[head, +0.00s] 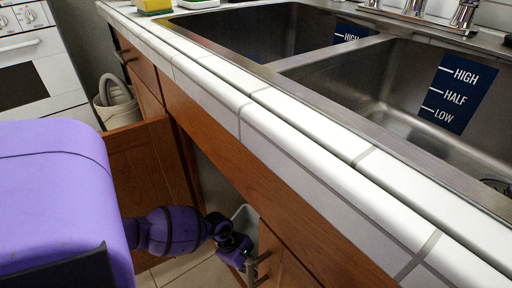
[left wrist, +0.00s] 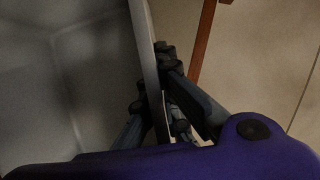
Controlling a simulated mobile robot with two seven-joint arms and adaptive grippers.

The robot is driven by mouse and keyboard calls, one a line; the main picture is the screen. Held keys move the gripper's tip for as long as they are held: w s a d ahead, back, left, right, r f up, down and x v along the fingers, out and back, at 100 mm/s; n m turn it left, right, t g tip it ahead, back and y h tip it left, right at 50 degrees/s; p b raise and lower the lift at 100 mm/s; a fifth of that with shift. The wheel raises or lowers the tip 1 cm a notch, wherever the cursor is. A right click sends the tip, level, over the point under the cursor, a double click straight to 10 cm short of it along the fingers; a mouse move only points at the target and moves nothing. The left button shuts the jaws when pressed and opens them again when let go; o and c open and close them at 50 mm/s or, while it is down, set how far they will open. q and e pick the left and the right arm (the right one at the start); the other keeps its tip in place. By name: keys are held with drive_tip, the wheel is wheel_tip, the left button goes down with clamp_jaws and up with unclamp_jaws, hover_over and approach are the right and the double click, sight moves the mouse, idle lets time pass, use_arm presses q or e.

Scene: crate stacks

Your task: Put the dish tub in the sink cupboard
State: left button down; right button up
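The dish tub (head: 244,217) is a pale, white-grey tub. In the head view only part of its rim shows, low in the opening of the sink cupboard (head: 215,185) under the counter; the rest is hidden by my gripper and the cupboard front. My left gripper (head: 238,250) is at the tub's near edge. In the left wrist view, the left gripper's (left wrist: 156,82) fingers lie on both sides of the tub wall (left wrist: 148,50), closed on it. The tub's inside fills the left of that view. My right gripper is in neither view.
An open wooden cupboard door (head: 150,165) stands left of the opening. A closed door (head: 285,262) with a metal handle (head: 260,266) is at the right. The tiled counter edge (head: 240,105) overhangs above. A pale bin (head: 118,105) and white stove (head: 40,70) stand farther back.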

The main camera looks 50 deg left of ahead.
use_arm(q)
drive_tip(key=shift+w+a+f, duration=0.1)
drive_tip(key=shift+w, duration=0.05)
drive_tip(key=shift+w+a, duration=0.25)
drive_tip(key=shift+w, duration=0.1)
drive_tip(key=w+a+b, duration=0.1)
drive_tip(key=w+f+b, duration=0.1)
drive_tip(key=shift+w+a+b, duration=0.15)
drive_tip(key=shift+a+b, duration=0.15)
drive_tip(key=shift+a, duration=0.05)
drive_tip(key=shift+f, duration=0.15)
drive_tip(key=c, duration=2.4)
unclamp_jaws()
drive_tip(key=o, duration=0.4)
